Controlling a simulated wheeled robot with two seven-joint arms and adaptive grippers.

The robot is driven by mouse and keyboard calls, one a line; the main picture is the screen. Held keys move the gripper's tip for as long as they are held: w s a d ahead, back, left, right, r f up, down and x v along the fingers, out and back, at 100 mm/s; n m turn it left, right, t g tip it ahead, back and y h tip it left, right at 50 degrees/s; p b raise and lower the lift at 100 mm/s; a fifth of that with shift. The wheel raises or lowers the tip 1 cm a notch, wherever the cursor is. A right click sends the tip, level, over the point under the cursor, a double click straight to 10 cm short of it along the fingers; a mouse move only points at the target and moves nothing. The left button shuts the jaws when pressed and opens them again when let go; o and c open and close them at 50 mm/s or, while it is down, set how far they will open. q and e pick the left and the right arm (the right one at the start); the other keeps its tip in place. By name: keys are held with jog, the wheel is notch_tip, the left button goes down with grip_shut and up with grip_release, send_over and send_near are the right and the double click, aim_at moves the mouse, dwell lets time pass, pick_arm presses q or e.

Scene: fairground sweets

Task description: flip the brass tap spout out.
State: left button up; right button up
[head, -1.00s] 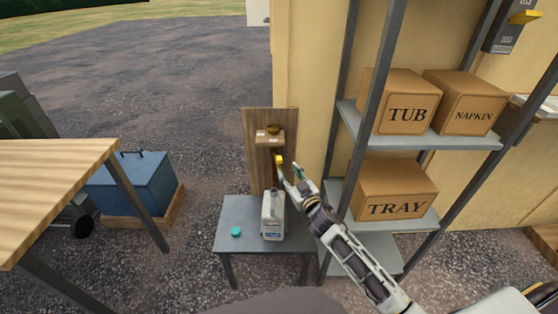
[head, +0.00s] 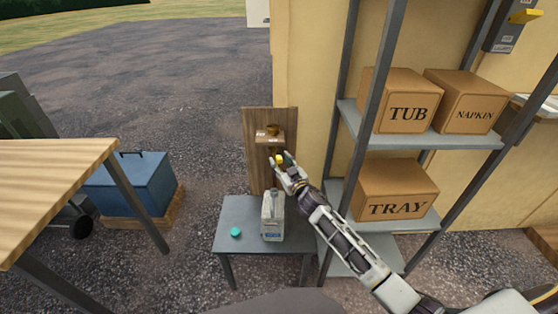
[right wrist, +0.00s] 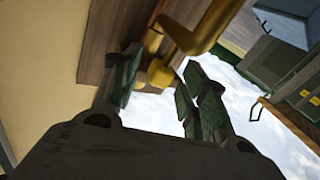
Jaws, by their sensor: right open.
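The brass tap (head: 273,130) is mounted on a wooden board (head: 256,165) by the yellow wall. Its yellow lower end (head: 279,159) shows just at my right gripper (head: 286,164). In the right wrist view, a thick brass pipe (right wrist: 205,25) crosses the top, and a smaller brass piece (right wrist: 158,74) lies between the open green-padded fingers. I cannot tell whether a finger touches it, or which piece is the spout. My right gripper is open. My left gripper is not in view.
A pale jug (head: 273,215) stands on a grey table (head: 230,215) below the tap, with a teal cap (head: 235,232) beside it. A metal shelf (head: 395,146) with cardboard boxes stands close on the right. A blue cooler (head: 130,183) is at the left.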

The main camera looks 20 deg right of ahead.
jog(key=shift+w+a, duration=0.15)
jog(key=shift+w, duration=1.05)
grip_shut()
